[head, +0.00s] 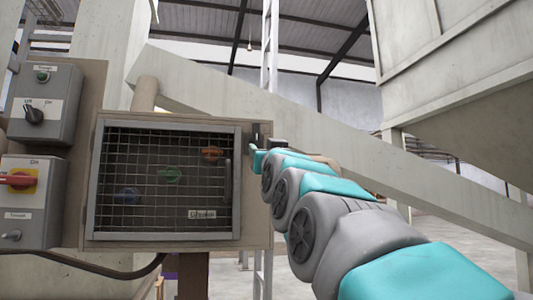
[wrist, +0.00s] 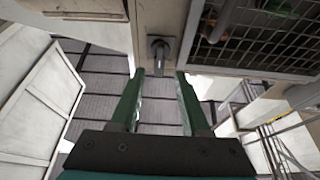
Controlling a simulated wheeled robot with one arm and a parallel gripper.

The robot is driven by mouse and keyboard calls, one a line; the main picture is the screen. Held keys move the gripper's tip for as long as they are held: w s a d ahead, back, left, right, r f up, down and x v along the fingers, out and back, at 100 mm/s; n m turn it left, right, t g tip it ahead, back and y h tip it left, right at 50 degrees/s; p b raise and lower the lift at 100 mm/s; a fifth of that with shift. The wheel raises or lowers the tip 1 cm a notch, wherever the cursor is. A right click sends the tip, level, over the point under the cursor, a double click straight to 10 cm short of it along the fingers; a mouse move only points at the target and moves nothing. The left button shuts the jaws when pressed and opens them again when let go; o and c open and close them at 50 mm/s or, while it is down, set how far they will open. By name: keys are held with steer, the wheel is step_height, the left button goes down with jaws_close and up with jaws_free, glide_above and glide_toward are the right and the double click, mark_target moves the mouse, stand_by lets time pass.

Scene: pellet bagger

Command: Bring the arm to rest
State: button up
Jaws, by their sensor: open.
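My arm reaches in from the lower right of the head view, and my gripper (head: 257,157) is at the right edge of the mesh-fronted box (head: 97,180). In the wrist view my gripper (wrist: 160,74) has its two green fingers apart, with nothing between their tips. A grey metal lever (wrist: 160,50) on the box's side plate is just beyond the fingertips, roughly centred on the gap. I cannot tell whether a finger touches it. The arm hides part of the box's right side in the head view.
Behind the mesh are orange (head: 212,153), green (head: 170,174) and blue knobs (head: 127,195). At left are a grey switch box (head: 50,80) and a red-handled isolator (head: 20,180). A sloping beam (head: 330,140) passes behind my arm. A large pale hopper (head: 450,50) is at upper right.

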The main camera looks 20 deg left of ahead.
stand_by(0.4)
steer(key=w+d+f+m+g+h+p, duration=0.1)
steer(key=w+d+f+g+h+p, duration=0.15)
steer(key=d+f, duration=0.5)
steer(key=w+d+f+m+g+h+p, duration=0.1)
steer(key=w+d+f+g+h, duration=0.2)
steer(key=f, duration=0.7)
steer(key=s+d+f+m+g+h+p, duration=0.1)
steer(key=s+d+f+g+h, duration=0.15)
steer(key=d+f, duration=0.35)
steer(key=s+d+f+g+h+p, duration=0.1)
steer(key=s+d+f, duration=0.25)
steer(key=f, duration=0.35)
steer(key=s+d+f+m+g+h+p, duration=0.1)
steer(key=s+d+f+g, duration=0.3)
steer(key=s+f, duration=0.4)
steer(key=s+d+f+m+g+p, duration=0.1)
steer(key=s+d+f+g, duration=0.3)
steer(key=s, duration=1.2)
steer(key=s+d+f+m+g+h+p, duration=0.1)
steer(key=s+d+f+g+p, duration=0.2)
steer(key=s+d+f, duration=0.4)
steer(key=s+f+g, duration=0.1)
steer(key=s+f, duration=0.3)
steer(key=s, duration=0.1)
steer(key=shift+s+f+h, duration=0.15)
steer(key=shift+f+h, duration=0.15)
steer(key=shift+f, duration=0.1)
steer(key=shift+a, duration=0.1)
